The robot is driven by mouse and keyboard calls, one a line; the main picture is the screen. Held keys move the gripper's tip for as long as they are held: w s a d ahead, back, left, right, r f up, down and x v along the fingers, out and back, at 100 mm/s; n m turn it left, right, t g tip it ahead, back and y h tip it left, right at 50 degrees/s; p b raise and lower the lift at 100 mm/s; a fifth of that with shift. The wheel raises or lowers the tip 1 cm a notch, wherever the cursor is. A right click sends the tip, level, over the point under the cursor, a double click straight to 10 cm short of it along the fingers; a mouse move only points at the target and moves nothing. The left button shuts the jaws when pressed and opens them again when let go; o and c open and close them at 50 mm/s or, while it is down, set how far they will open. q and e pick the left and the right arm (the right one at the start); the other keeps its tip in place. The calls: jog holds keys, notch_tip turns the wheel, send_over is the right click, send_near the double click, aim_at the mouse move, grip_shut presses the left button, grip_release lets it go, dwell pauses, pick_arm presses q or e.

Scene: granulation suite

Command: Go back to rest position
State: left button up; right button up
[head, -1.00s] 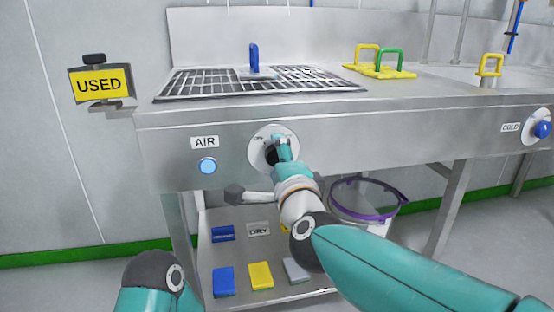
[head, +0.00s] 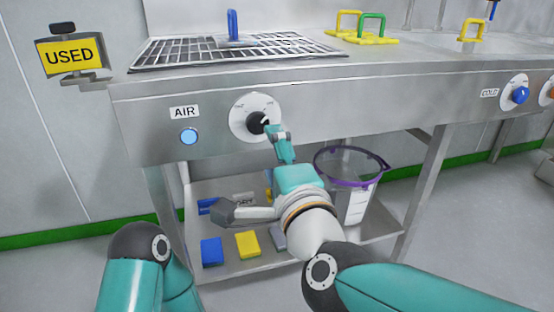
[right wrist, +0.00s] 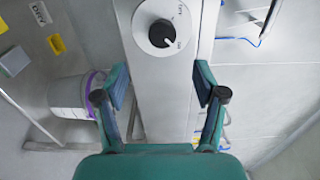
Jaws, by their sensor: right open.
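My right gripper (head: 278,132) is in front of the bench's front panel, just right of and slightly below the black knob (head: 257,122) on its white dial. In the right wrist view the gripper (right wrist: 162,88) is open and empty. The knob (right wrist: 162,33) shows ahead of the fingertips there, apart from them. My left arm shows at the lower left of the head view, but its gripper is not in sight.
A steel bench (head: 350,95) carries a grate (head: 230,50) with a blue handle, and yellow and green handled pieces (head: 370,30). Below, a shelf holds coloured blocks (head: 247,244) and a purple-rimmed bucket (head: 352,190). A USED sign (head: 70,57) is at left.

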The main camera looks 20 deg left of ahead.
jog(key=shift+s+d, duration=0.35)
jog(key=shift+s, duration=0.2)
jog(key=shift+w, duration=0.1)
